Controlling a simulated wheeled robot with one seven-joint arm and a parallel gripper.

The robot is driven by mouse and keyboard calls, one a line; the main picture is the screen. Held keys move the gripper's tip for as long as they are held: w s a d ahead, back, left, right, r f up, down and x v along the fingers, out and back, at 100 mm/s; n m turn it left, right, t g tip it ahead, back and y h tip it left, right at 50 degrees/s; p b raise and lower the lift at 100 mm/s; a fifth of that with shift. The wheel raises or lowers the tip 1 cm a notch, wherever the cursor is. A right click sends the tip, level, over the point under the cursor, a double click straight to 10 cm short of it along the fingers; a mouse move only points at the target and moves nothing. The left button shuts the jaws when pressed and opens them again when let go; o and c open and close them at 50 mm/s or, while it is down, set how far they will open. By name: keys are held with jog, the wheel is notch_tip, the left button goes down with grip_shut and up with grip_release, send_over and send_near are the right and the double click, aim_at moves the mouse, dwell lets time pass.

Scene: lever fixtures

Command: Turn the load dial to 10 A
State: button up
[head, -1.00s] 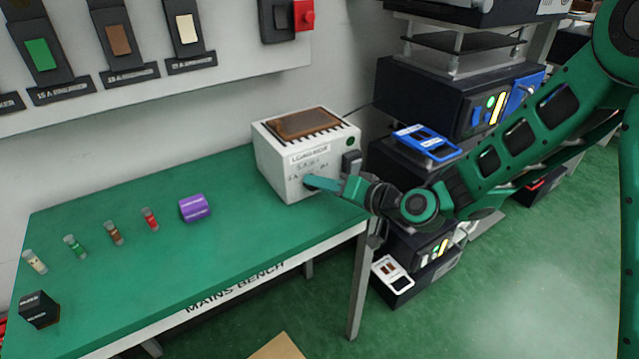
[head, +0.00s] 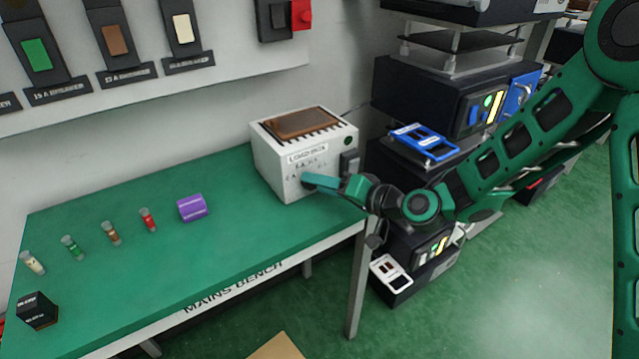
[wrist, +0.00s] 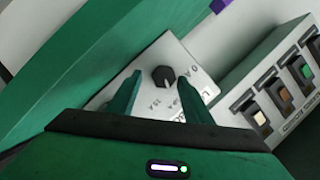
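The load box (head: 290,165), white with a brown slatted top, stands at the right end of the green bench. Its load dial (wrist: 163,76) is a black knob on the white front panel (wrist: 172,55), with printed marks around it, one reading about 15 A. In the wrist view my gripper (wrist: 165,84) is open, with one finger on each side of the dial; I cannot tell whether they touch it. In the head view my gripper (head: 308,182) is at the box's front face and hides the dial.
A black block (head: 37,310) sits at the front left. Breakers (head: 116,40) are on the wall panel. Dark equipment (head: 425,100) is stacked right of the bench.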

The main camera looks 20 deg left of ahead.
jog(key=v, duration=1)
jog(key=shift+d, duration=0.35)
jog(key=shift+s, duration=0.15)
jog(key=s+d+f+g+h, duration=0.15)
jog(key=d+h, duration=0.35)
jog(key=d, duration=0.9)
jog(key=s+d+f+h, duration=0.2)
jog(key=d+h, duration=0.2)
jog(key=d, duration=1)
jog(key=s+d+r+m+g+h, duration=0.1)
jog(key=s+d+m+h, duration=0.1)
jog(key=s+d, duration=0.35)
jog(key=s+d+r+m+g+h, duration=0.1)
jog(key=s+d+m+h, duration=0.1)
jog(key=d, duration=0.6)
jog(key=s+d+r+m+g, duration=0.1)
jog(key=s+d+r+m, duration=0.1)
jog(key=s, duration=0.4)
jog(key=s+d+r+m+g, duration=0.1)
jog(key=s+d+r+m, duration=0.1)
jog(key=s+d, duration=0.3)
jog(key=s+m, duration=0.1)
jog(key=s, duration=0.1)
jog(key=shift+s+h, duration=0.3)
